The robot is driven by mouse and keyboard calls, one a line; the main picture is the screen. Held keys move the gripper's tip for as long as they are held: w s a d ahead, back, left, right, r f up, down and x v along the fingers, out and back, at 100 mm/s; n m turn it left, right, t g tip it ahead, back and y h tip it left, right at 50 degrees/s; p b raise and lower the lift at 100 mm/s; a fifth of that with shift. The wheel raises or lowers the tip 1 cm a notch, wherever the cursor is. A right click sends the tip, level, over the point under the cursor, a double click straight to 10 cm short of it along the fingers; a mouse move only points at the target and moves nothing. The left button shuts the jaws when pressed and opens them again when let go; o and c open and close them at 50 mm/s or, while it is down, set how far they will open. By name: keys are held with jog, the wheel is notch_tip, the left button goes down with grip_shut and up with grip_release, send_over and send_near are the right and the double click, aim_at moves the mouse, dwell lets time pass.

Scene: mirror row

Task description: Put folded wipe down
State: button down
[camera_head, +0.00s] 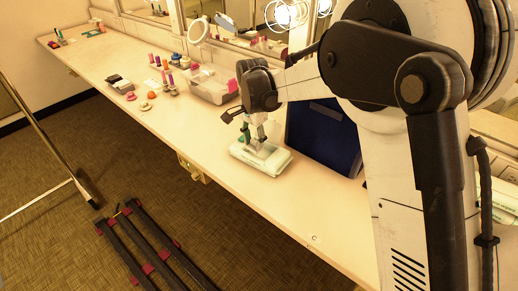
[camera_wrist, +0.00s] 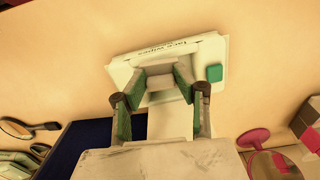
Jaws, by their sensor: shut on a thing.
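My gripper (camera_head: 257,147) is over the white face wipes pack (camera_head: 246,154), which lies flat on the counter near its front edge. In the wrist view my gripper (camera_wrist: 165,82) has its green-padded fingers shut on a pale folded piece, the folded wipe (camera_wrist: 170,118). The pack (camera_wrist: 210,52) shows behind the fingers, with printed text and a green square at its right end. The wipe and fingers hide part of the pack. I cannot tell whether the wipe touches the pack.
A dark blue bin (camera_head: 325,138) stands right of the pack. A clear container (camera_head: 209,88), bottles and a round mirror (camera_head: 198,30) stand farther along the counter (camera_head: 225,180). The front strip of counter right of the pack is clear. A dark rack (camera_head: 150,245) is on the floor.

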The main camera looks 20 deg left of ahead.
aim_at(259, 156)
jog(key=w, duration=0.1)
jog(key=w+f, duration=0.2)
jog(key=w, duration=0.1)
jog(key=shift+d+f, duration=0.25)
jog(key=shift+d, duration=0.05)
jog(key=shift+f, duration=2)
jog(key=shift+f+b, duration=0.15)
jog(key=shift+b, duration=0.25)
jog(key=c, duration=1.3)
grip_release()
jog(key=shift+c, duration=0.2)
notch_tip(259, 156, up, 12)
jog(key=p, duration=0.1)
